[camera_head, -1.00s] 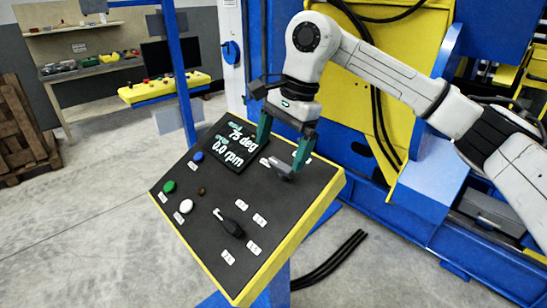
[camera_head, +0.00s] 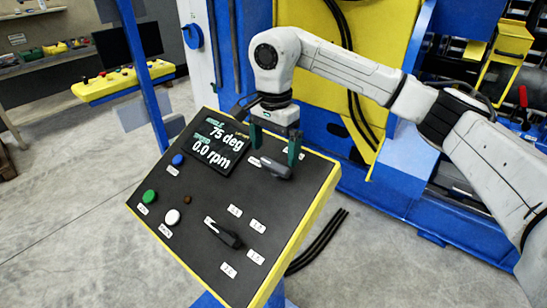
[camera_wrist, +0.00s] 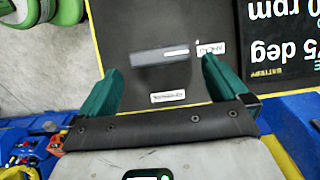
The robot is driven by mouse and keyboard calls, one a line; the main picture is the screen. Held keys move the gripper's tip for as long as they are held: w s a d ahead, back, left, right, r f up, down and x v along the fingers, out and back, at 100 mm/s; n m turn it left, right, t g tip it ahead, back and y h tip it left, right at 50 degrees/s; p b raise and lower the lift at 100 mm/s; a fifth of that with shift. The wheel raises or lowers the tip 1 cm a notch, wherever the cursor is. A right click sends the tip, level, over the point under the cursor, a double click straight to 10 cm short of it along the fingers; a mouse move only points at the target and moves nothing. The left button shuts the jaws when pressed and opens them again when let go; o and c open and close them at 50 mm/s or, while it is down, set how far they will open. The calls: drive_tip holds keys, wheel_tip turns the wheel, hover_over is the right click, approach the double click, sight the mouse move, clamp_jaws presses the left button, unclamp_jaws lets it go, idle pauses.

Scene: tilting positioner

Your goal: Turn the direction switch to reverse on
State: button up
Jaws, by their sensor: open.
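The tilted black control panel (camera_head: 190,235) has a yellow edge. A dark switch knob (camera_head: 276,169) sits near its upper right, with a white label to its left. In the wrist view this knob (camera_wrist: 150,57) is a dark bar with a white line, lying roughly level, with one label (camera_wrist: 211,47) at its right and another (camera_wrist: 167,97) below it. My gripper (camera_head: 274,148) is open, its green fingers apart, just above and behind the knob. In the wrist view the knob lies between and beyond the fingertips; contact cannot be told.
A second black switch (camera_head: 225,234) with several labels sits lower on the panel. Blue (camera_head: 178,160), green (camera_head: 150,196) and white (camera_head: 172,217) buttons line the left. A display (camera_head: 218,146) reads 75 deg and 0.0 rpm. Blue and yellow machinery (camera_head: 320,70) stands behind my arm.

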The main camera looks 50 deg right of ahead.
sight(275, 162)
drive_tip(key=shift+f+p, duration=0.5)
drive_tip(key=shift+f, duration=1.9)
drive_tip(key=c, duration=0.8)
